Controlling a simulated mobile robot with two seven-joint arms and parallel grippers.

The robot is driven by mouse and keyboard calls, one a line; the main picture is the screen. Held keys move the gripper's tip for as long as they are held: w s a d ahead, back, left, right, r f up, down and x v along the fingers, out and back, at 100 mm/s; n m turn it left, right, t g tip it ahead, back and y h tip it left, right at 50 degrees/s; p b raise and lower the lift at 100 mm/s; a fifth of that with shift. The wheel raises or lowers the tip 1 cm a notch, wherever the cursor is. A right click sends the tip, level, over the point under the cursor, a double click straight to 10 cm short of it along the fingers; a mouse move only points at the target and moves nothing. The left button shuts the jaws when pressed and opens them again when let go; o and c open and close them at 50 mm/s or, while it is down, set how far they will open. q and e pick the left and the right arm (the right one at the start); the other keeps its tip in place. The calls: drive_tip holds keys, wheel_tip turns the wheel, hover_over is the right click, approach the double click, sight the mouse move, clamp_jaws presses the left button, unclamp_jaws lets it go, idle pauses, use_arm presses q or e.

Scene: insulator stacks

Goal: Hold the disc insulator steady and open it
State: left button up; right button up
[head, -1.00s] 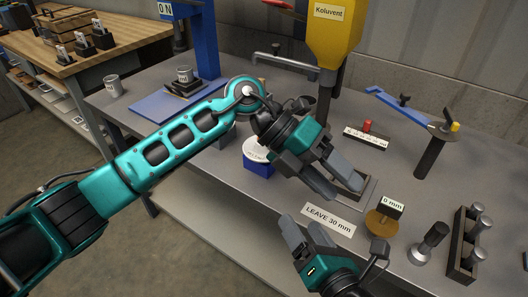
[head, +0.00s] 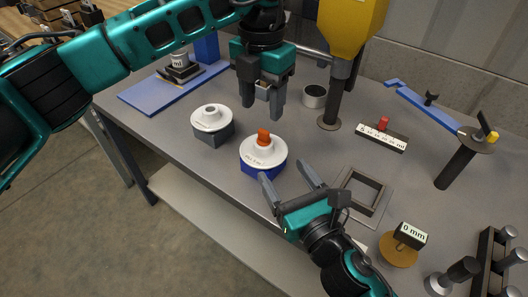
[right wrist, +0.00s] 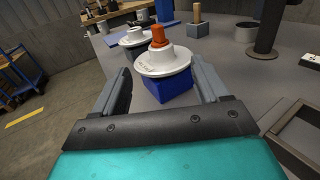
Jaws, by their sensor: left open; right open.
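A white disc insulator (head: 250,157) with an orange top piece (head: 263,138) sits on a blue block (head: 262,171) near the table's front edge. It also shows in the right wrist view (right wrist: 163,62), ahead of the fingers. A second white disc (head: 212,121) without orange rests on a grey block (head: 214,134) to its left. My right gripper (head: 287,176) is open, low beside the blue block, its fingers pointing at it; I see no contact. My left gripper (head: 263,107) is open and empty, pointing down above the table behind the orange-topped insulator.
A yellow machine (head: 345,25) on a dark post stands behind, with a dark cup (head: 314,96) beside it. A square frame (head: 364,192), a "0 mm" gauge (head: 413,234) and a dark rack (head: 488,262) lie right. A blue board (head: 150,98) is at back left.

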sight(269, 150)
drive_tip(key=x, duration=0.9)
drive_tip(key=shift+w, duration=0.25)
clamp_jaws()
drive_tip(key=shift+o, duration=0.4)
unclamp_jaws()
drive_tip(key=shift+s, duration=0.1)
